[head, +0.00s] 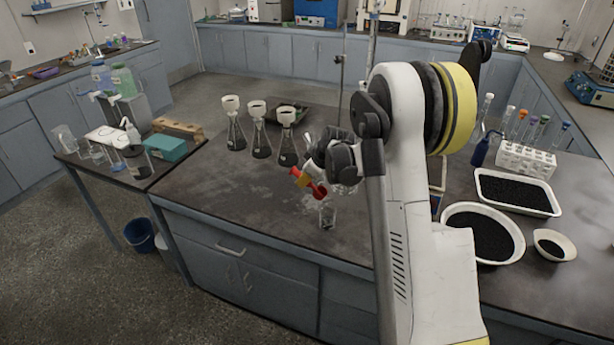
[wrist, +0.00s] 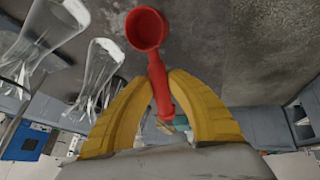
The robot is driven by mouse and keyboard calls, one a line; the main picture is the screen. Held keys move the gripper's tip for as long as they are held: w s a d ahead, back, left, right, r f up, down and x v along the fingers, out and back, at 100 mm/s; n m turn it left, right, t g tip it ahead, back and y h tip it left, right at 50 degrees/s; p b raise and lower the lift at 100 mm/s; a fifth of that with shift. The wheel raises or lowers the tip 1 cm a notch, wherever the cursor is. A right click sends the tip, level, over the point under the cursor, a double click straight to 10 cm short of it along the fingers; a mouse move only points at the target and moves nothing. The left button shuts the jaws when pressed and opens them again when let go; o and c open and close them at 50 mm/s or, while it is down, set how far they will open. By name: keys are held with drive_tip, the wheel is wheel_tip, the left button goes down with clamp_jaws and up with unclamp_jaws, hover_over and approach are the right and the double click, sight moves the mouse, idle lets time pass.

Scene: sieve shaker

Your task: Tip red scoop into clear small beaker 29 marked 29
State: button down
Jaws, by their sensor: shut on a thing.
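My gripper (head: 304,180) has yellow fingers, which also show in the wrist view (wrist: 166,90), and is shut on the handle of a red scoop (head: 319,190). The scoop's round bowl also shows in the wrist view (wrist: 147,29), pointing away from the fingers. No contents can be made out in the bowl. In the head view the scoop is tilted, bowl end lower, just above a small clear beaker (head: 327,216) near the bench's front edge. The beaker stands upright; its marking is too small to read. Whether scoop and beaker touch cannot be told.
A white basin (head: 450,217) and a white tray (head: 552,205) of black grains lie right of my arm. The front-left bench is clear.

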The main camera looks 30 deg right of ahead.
drive_tip(key=shift+w+a+f+g+h, duration=0.4)
drive_tip(key=shift+g+h, duration=0.1)
drive_tip(key=shift+g, duration=0.3)
drive_tip(key=shift+s+d, duration=0.1)
drive_tip(key=shift+d, duration=0.05)
drive_tip(key=shift+f+n+g+h, duration=0.3)
drive_tip(key=shift+g+h, duration=0.2)
drive_tip(key=shift+g, duration=0.1)
drive_tip(key=shift+f+g+h, duration=0.5)
drive_tip(key=shift+g+h, duration=0.3)
drive_tip(key=shift+g, duration=0.3)
